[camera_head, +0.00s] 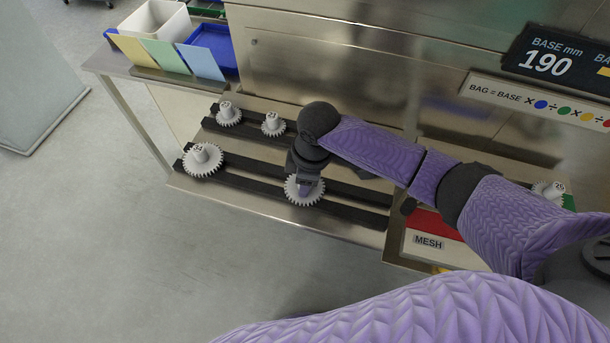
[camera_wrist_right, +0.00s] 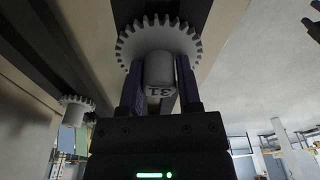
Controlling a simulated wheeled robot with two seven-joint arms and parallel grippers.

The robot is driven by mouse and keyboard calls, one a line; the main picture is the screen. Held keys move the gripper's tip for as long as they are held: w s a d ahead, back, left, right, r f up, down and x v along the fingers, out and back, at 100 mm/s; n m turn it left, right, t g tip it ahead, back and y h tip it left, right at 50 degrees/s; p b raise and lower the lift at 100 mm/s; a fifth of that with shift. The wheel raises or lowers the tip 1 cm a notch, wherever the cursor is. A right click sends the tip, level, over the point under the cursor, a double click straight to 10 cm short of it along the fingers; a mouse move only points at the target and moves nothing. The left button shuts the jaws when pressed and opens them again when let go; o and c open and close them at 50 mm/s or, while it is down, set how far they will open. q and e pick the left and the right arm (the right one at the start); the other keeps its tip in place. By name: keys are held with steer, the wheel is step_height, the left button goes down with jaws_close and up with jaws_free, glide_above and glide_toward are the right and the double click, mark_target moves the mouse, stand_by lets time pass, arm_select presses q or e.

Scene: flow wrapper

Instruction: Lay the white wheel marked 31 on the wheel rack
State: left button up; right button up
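The white toothed wheel marked 31 (camera_head: 304,197) is at the front black rail of the wheel rack (camera_head: 250,178), right of its middle. In the right wrist view its toothed rim (camera_wrist_right: 128,42) and its hub, with the number upside down, show clearly. My right gripper (camera_head: 308,183) points down over this wheel. In the right wrist view the two fingers (camera_wrist_right: 160,88) stand against both sides of the hub, shut on it. The wheel appears level at the rail; whether it bears on it is hidden.
Other white wheels sit on the rack: one at the front left (camera_head: 203,160) and two on the back rail (camera_head: 229,115), (camera_head: 273,124). Another wheel (camera_head: 548,191) is at the right near the MESH panel (camera_head: 428,242). The front rail is bare between its two wheels.

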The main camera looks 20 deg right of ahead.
steer(key=o, duration=0.4)
steer(key=shift+w, duration=0.1)
steer(key=shift+r, duration=0.4)
steer(key=r+p, duration=0.1)
steer(key=r, duration=0.2)
steer(key=r+p, duration=0.1)
steer(key=r, duration=0.1)
steer(key=d+r, duration=0.1)
steer(key=r, duration=0.2)
steer(key=shift+s+r+p, duration=0.2)
steer(key=shift+r+p, duration=0.15)
steer(key=shift+p, duration=0.05)
steer(key=shift+r, duration=0.2)
arm_select(q)
steer(key=r, duration=0.2)
steer(key=shift+w+d+r, duration=0.1)
steer(key=shift+d+r, duration=0.1)
steer(key=shift+r, duration=0.15)
steer(key=shift+a, duration=0.1)
